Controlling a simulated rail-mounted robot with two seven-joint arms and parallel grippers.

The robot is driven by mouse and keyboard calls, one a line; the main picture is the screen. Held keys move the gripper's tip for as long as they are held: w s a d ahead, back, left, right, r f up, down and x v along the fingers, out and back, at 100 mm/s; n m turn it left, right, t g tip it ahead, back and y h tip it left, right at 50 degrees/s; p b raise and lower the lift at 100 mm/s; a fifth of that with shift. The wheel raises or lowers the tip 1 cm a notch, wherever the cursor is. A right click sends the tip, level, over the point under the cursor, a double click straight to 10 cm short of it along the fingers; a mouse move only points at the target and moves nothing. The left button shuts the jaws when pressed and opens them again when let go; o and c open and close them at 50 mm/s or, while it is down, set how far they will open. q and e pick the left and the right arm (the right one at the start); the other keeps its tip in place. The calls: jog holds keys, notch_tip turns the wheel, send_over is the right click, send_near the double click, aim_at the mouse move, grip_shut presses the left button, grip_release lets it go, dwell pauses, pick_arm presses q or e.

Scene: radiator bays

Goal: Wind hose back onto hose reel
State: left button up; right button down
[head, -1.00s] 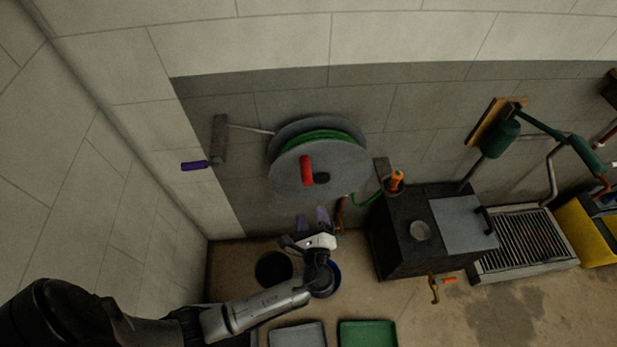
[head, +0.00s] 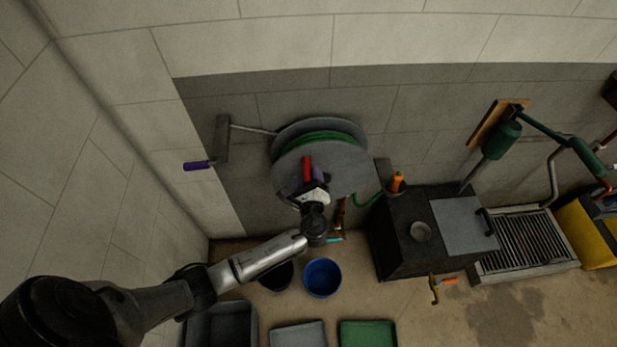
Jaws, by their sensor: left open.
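The hose reel (head: 347,163) is a grey two-disc drum on the wall, with green hose (head: 318,138) wound between its discs. A red handle (head: 307,167) stands out from its front disc. A short length of green hose (head: 368,199) runs from the reel's lower right toward the dark box. My left gripper (head: 307,184) is open in front of the lower part of the front disc, just below the red handle. Whether its fingers touch the handle cannot be told. My right gripper is not in view.
A dark box (head: 402,250) with an orange-topped item (head: 397,182) stands to the right. A blue bucket (head: 322,278), a grey tray (head: 299,335) and a green tray (head: 368,334) are on the floor below. A metal grate (head: 522,240) lies farther right.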

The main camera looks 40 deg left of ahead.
pick_arm(q)
grip_shut()
dwell(0.6)
